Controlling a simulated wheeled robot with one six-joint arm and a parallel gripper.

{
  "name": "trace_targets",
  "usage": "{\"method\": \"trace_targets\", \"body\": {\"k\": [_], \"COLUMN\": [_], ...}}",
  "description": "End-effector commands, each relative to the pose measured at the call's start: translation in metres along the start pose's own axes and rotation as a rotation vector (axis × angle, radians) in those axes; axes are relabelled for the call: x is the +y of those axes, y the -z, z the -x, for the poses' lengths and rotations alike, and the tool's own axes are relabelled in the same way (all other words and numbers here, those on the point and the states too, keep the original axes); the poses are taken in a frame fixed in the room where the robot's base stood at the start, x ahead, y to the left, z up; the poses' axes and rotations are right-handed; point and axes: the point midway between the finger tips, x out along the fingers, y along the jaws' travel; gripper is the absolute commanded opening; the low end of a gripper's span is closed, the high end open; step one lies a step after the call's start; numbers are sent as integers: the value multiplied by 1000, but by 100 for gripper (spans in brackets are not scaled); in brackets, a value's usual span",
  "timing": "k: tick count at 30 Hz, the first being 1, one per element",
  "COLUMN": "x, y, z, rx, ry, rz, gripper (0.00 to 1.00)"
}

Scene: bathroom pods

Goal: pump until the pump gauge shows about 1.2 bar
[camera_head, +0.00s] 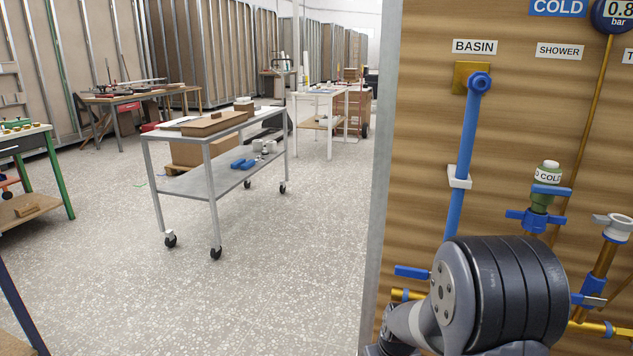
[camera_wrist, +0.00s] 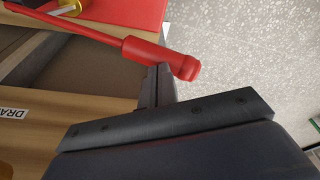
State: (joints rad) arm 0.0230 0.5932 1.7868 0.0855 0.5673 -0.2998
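The round pump gauge (camera_head: 614,14) is cut off at the upper right of the head view. It reads 0.8 bar, and any further digit is out of frame. In the wrist view, a red lever with a thick grip (camera_wrist: 160,56) runs from the upper left to the middle. A red surface (camera_wrist: 130,12) lies behind the lever. My gripper is not seen in the head view.
A wooden panel (camera_head: 520,120) with blue and brass pipes, valves and BASIN, SHOWER and COLD labels stands close on the right. A wheeled cart (camera_head: 222,180) with boxes stands to the left. Open speckled floor (camera_head: 290,270) lies between them.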

Motion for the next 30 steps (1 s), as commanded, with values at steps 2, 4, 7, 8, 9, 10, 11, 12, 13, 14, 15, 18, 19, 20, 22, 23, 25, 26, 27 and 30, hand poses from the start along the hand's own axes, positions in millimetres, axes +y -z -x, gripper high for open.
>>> {"method": "trace_targets", "body": {"k": [2, 4, 7, 8, 9, 10, 11, 12, 13, 14, 15, 18, 19, 20, 22, 23, 25, 26, 27, 30], "x": [0, 0, 0, 0, 0, 0, 0, 0, 0, 0, 0, 0, 0, 0, 0, 0, 0, 0, 0, 0], "y": [-6, -8, -12, -13, -15, -14, -13, -12, -12, -12, -11, -8, -7, -6, -3, -2, 0, 1, 2, 5], "z": [-24, -37, -55, -60, -68, -66, -60, -58, -57, -55, -51, -36, -31, -26, -14, -10, 1, 6, 12, 25], "rx": [-3, -3, -3, -3, -3, -2, -1, -2, -2, -2, -1, -1, 0, 0, 0, 0, 0, -1, 0, 0], "ry": [0, 0, 0, 0, 0, 0, 0, 0, 0, 0, 0, 0, 0, 0, 0, 0, 0, 0, 0, 0], "rz": [0, 0, 0, 0, 0, 0, 0, 0, 0, 0, 0, 0, 0, 0, 0, 0, 0, 0, 0, 0], "gripper": [0, 0, 0, 0, 0, 0, 0, 0, 0, 0, 0, 0, 0, 0, 0, 0, 0, 0, 0, 0]}}
